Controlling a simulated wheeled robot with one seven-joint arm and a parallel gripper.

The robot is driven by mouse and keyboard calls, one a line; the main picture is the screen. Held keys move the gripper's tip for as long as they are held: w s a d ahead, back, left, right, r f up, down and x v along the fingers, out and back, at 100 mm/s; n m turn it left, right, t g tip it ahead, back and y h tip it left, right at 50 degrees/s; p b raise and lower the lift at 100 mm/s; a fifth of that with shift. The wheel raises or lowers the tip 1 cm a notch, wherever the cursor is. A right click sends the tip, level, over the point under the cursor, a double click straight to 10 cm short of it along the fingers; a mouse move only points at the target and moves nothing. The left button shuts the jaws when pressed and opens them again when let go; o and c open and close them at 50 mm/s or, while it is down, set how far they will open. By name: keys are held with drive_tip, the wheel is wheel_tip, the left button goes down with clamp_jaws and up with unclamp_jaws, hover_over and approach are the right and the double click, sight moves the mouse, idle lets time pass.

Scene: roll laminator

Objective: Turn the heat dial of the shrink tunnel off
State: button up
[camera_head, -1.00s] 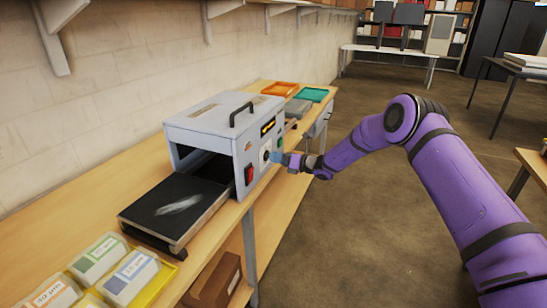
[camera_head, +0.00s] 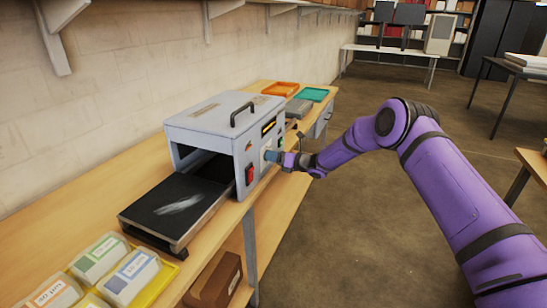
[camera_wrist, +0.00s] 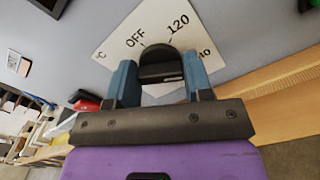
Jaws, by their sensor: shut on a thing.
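The shrink tunnel (camera_head: 215,125) is a grey box on the bench with its front panel facing right. Its heat dial is a dark round knob (camera_wrist: 160,66) on a white scale plate (camera_wrist: 120,36) marked OFF, 120 and a partly hidden higher number. My gripper (camera_wrist: 160,84) is shut on the dial, with one blue finger on each side. I cannot tell exactly where the dial's pointer stands. In the head view my gripper (camera_head: 274,156) is at the panel and mostly hides the dial.
A dark tray (camera_head: 172,208) extends from the tunnel's opening. Labelled boxes (camera_head: 132,277) stand in front, with orange (camera_head: 281,88) and teal (camera_head: 311,94) trays behind.

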drive_tip(key=n, duration=2.3)
drive_tip(key=shift+s+f+n, duration=0.2)
drive_tip(key=shift+s+n, duration=0.05)
drive_tip(key=shift+n, duration=0.15)
idle(0.3)
drive_tip(key=o, duration=0.9)
drive_tip(key=v, duration=1)
drive_tip(key=shift+s+d, duration=0.15)
drive_tip(key=shift+d, duration=0.15)
